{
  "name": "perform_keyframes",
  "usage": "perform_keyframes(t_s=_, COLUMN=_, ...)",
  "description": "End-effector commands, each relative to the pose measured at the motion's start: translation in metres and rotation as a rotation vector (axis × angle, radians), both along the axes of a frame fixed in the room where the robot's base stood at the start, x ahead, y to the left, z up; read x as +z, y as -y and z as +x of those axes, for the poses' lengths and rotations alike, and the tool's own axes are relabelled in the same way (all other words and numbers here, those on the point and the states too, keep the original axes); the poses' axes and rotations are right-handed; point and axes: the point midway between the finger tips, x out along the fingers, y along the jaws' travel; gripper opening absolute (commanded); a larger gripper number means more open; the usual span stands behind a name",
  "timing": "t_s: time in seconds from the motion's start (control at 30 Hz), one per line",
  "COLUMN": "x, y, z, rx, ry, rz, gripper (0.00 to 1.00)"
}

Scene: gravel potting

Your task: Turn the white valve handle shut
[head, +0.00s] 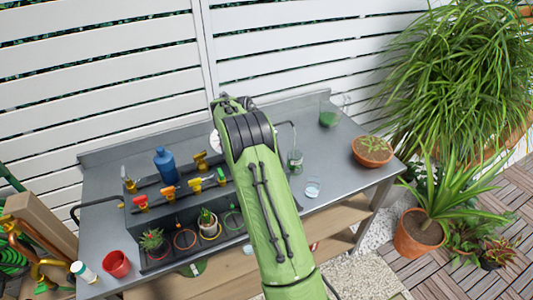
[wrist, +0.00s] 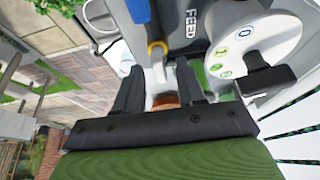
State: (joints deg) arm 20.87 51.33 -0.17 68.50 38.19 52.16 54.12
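In the wrist view, a grey panel marked FEED (wrist: 191,38) carries a large white round dial (wrist: 238,62) with numbered green and yellow marks. A small white piece (wrist: 158,73) shows between my fingers, below a blue part with a yellow ring (wrist: 157,47); I cannot tell for sure whether it is the valve handle. My gripper (wrist: 160,67) has its two black fingers apart, on either side of that piece, with gaps visible. I cannot tell whether either finger touches it. In the head view, my green arm hides the gripper and most of this spot.
A grey bench (head: 105,228) stands against a white slatted fence. A blue bottle (head: 165,165), a rack with orange and yellow handles (head: 168,191), a red cup (head: 117,264) and small potted plants stand left of my arm. Glass vessels (head: 295,161) and a terracotta bowl (head: 372,158) stand right.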

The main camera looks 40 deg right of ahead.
Motion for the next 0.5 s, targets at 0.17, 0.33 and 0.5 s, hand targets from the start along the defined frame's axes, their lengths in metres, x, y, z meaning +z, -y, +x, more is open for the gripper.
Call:
perform_keyframes(t_s=0.17, x=0.011, y=-0.004, z=0.002, rx=0.000, ry=0.001, rz=-0.001, gripper=0.39)
perform_keyframes(t_s=0.33, x=0.052, y=-0.020, z=0.007, rx=0.003, ry=0.004, rz=-0.002, gripper=0.39)
perform_keyframes(t_s=0.5, x=0.099, y=-0.038, z=0.013, rx=0.003, ry=0.003, rz=-0.003, gripper=0.39)
